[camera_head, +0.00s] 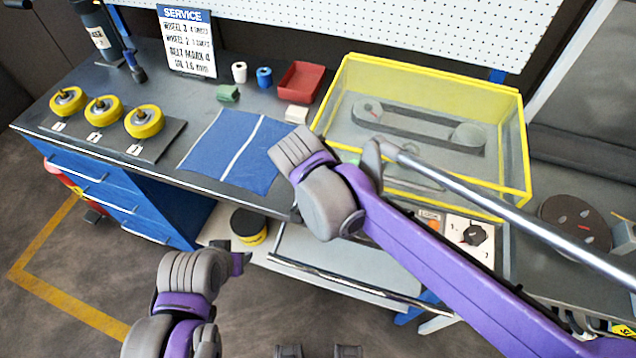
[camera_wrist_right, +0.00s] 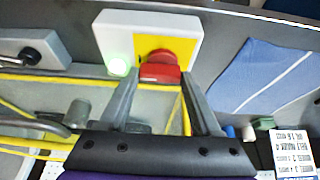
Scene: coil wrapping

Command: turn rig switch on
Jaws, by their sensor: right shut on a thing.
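The rig switch is a white box (camera_wrist_right: 127,33) with a yellow panel and a red knob (camera_wrist_right: 159,68). A green lamp (camera_wrist_right: 118,66) glows on the box beside the knob. My right gripper (camera_wrist_right: 160,80) has one finger on each side of the red knob and is shut on it. In the head view my right arm hides the knob and the gripper's fingers. The rig (camera_head: 527,150) is a clear box with yellow edges, holding a belt (camera_head: 415,127) around two wheels. My left gripper (camera_head: 240,263) hangs low in front of the bench, its fingers not clear.
A blue mat (camera_head: 215,150) lies left of my right wrist. Several yellow wheels, including one front wheel (camera_head: 144,121), stand at the left. A red tray (camera_head: 300,82) and a service board (camera_head: 187,42) stand behind.

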